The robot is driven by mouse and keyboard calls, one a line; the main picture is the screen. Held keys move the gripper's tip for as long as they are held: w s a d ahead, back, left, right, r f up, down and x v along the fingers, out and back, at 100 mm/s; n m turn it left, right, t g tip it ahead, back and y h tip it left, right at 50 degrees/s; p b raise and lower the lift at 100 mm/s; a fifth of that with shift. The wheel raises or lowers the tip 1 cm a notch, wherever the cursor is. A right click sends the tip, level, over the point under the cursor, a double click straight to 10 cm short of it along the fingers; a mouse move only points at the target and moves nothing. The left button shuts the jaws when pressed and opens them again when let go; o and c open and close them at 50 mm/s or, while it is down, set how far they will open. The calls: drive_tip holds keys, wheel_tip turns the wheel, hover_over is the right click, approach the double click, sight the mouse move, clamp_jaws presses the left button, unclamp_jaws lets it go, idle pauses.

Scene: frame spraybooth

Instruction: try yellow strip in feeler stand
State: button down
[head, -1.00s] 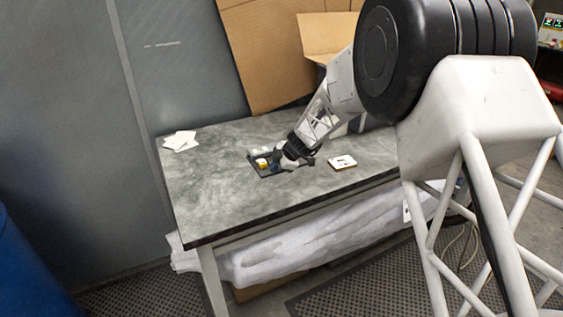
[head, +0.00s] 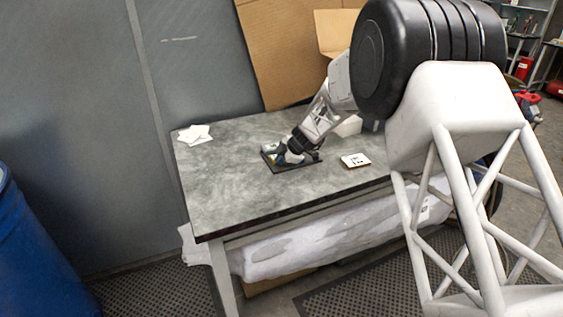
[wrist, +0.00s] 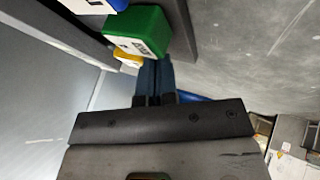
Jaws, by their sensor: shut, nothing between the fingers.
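A yellow piece (wrist: 128,57) shows in the wrist view, partly hidden behind a green labelled block (wrist: 140,32). A blue-and-white piece (wrist: 95,4) is cut off at the top edge. They are in or beside a dark tray-like holder (wrist: 181,30); I cannot tell if it is the feeler stand.
A small white-topped block with dark marks (head: 355,160) lies on the grey table (head: 225,190) right of the holder. White papers (head: 195,134) lie at the back left. Cardboard (head: 285,60) stands behind. The table's front left is clear.

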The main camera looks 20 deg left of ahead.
drive_tip(key=shift+w+a, duration=0.35)
idle(0.6)
drive_tip(key=shift+s+d, duration=1.2)
drive_tip(key=v, duration=1)
drive_tip(key=shift+s+d, duration=0.2)
